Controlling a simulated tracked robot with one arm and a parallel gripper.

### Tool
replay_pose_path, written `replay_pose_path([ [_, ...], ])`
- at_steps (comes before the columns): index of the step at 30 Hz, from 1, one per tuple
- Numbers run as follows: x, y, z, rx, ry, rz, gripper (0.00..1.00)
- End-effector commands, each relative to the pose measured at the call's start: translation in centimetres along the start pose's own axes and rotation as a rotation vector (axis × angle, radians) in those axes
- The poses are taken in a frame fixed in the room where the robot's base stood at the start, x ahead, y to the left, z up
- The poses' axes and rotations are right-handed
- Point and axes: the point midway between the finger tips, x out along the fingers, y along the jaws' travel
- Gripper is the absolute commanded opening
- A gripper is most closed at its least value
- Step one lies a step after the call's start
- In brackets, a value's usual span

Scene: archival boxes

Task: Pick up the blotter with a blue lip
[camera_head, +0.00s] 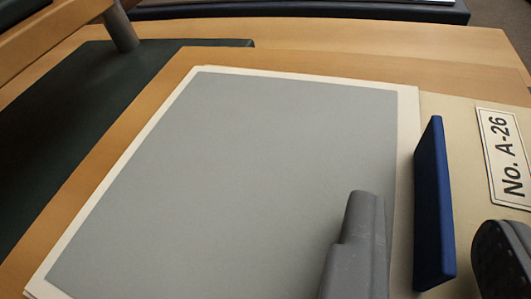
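The blotter (250,160) is a flat grey sheet with a pale border, lying on a light wooden surface. An upright blue lip (434,210) stands along its right side, by a beige panel. My gripper (432,212) is open, with one grey finger left of the lip over the grey sheet and the other, dark and ridged, right of it. Gaps show between the lip and both fingers. The near end of the sheet is cut off by the frame, and how the lip joins the blotter cannot be told.
A white label reading "No. A-26" (505,155) lies on the beige panel (455,125) at right. A dark green surface (80,120) is at left, with a wooden piece and grey post above it. A dark blue edge (300,11) runs along the back.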

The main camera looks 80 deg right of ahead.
Motion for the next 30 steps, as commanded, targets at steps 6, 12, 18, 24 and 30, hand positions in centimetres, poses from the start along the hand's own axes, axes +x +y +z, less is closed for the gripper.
replay_pose_path([
  [6, 0.0, 0.0, 0.0, -0.001, 0.000, 0.001, 0.10],
  [12, 0.0, 0.0, 0.0, 0.000, 0.001, 0.001, 0.00],
  [18, 0.0, 0.0, -0.1, 0.000, 0.000, 0.001, 0.00],
  [24, -0.4, 0.1, -0.8, 0.000, 0.000, 0.001, 0.00],
  [30, -1.1, 0.1, -2.4, -0.001, 0.000, 0.002, 0.00],
])
